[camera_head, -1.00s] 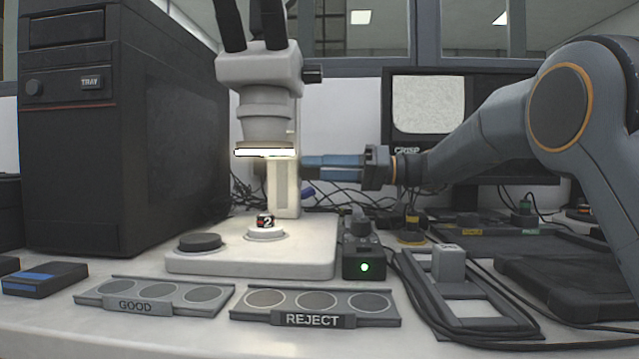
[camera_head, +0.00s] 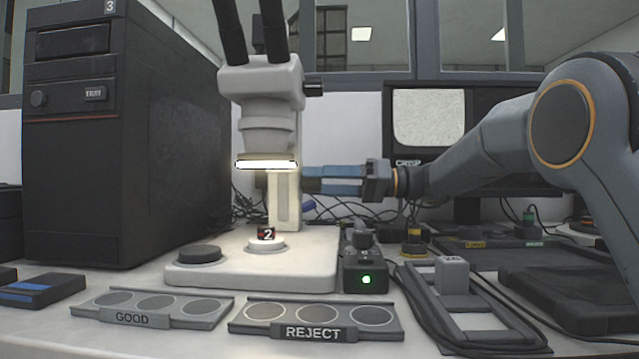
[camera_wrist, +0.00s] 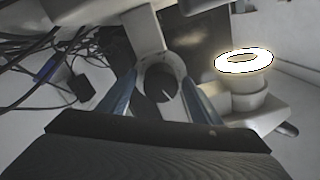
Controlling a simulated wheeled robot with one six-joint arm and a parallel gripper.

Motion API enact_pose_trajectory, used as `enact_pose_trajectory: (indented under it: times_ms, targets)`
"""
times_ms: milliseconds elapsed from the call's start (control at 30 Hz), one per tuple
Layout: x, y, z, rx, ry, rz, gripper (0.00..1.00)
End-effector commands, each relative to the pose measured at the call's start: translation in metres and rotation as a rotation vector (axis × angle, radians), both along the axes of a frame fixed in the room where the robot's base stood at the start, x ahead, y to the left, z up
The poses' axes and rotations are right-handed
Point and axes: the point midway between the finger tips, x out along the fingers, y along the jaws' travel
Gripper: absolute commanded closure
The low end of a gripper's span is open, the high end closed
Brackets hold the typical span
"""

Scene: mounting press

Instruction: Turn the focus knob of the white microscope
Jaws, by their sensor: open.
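The white microscope (camera_head: 262,80) stands on its pale base (camera_head: 300,255), with its ring light (camera_head: 266,164) lit. My gripper (camera_head: 306,180) comes in from the right, and its blue fingertips are beside the microscope's column, below the ring light. In the wrist view, a dark round knob (camera_wrist: 159,84) with a pale line on its face lies between the two open blue fingers. I cannot tell whether either finger touches it. In the head view this knob is hidden at the fingertips. Another black knob (camera_head: 314,89) sticks out higher, on the microscope head's right side.
A small part marked 2 (camera_head: 266,233) sits on the stage under the lens. A control box (camera_head: 364,272) with a green light stands right of the base. GOOD (camera_head: 150,320) and REJECT (camera_head: 315,333) trays lie in front. Cables hang behind my gripper. A black computer tower (camera_head: 80,180) stands left.

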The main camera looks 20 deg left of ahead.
Motion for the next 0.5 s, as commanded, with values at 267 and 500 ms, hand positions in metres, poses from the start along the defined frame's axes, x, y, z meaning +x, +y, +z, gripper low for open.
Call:
enact_pose_trajectory:
  times_ms: [267,500]
  targets:
    - [0.007,-0.024,0.001,0.0,0.001,-0.004,0.42]
    - [0.016,-0.06,0.0,0.0,0.001,-0.002,0.42]
